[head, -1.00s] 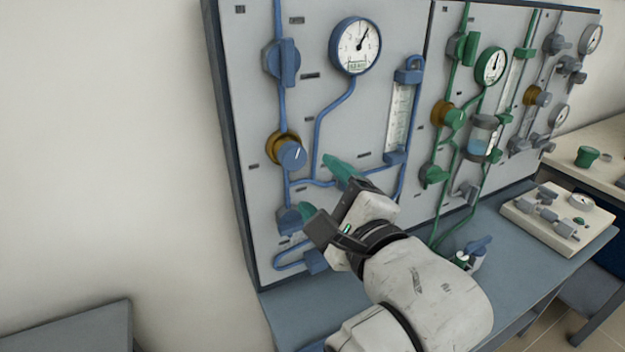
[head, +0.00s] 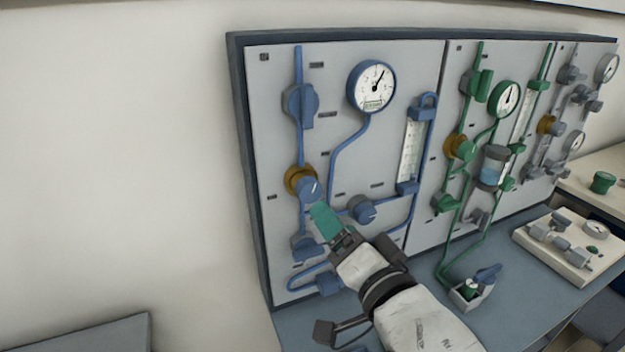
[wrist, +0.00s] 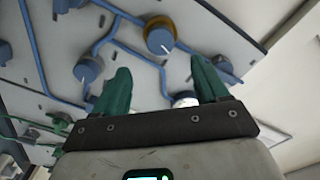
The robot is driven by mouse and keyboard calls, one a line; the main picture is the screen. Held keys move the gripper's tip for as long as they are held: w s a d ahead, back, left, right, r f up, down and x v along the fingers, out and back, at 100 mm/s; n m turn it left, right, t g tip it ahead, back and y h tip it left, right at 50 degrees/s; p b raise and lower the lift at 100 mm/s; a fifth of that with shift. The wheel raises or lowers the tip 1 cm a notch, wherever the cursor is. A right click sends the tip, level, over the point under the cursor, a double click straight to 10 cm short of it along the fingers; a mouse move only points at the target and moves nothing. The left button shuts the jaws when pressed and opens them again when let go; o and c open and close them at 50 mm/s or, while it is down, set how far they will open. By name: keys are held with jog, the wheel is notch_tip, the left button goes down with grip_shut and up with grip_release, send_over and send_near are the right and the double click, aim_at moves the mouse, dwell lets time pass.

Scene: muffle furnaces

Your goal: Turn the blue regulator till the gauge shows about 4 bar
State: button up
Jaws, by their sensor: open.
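The blue regulator (head: 311,190) is a blue knob with a white pointer line on a brass collar, at the left of the panel. It also shows in the wrist view (wrist: 160,40), beyond and between the finger tips. My gripper (head: 322,213) is open with green fingers, just below the regulator and apart from it as far as I can tell. In the wrist view (wrist: 160,68) nothing is between the fingers. The blue-rimmed gauge (head: 371,87) is above right; its needle points up and slightly right. Its scale numbers and small green readout are too small to read.
A second blue knob (head: 362,209) sits close right of my gripper. A blue valve (head: 301,104) is above the regulator, and a flowmeter (head: 411,150) stands to the right. Green (head: 459,146) and grey fittings fill the panel farther right. Bare wall is at left.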

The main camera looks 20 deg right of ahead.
aim_at(312, 194)
jog(key=w+n+p, duration=0.2)
jog(key=w+n, duration=0.2)
jog(key=w, duration=0.1)
jog(key=w+n+p, duration=0.2)
jog(key=w+n, duration=0.2)
jog(key=w, duration=0.1)
jog(key=shift+w, duration=0.2)
dwell(0.4)
jog(key=c, duration=1)
jog(key=shift+n, duration=0.4)
jog(key=shift+c, duration=0.3)
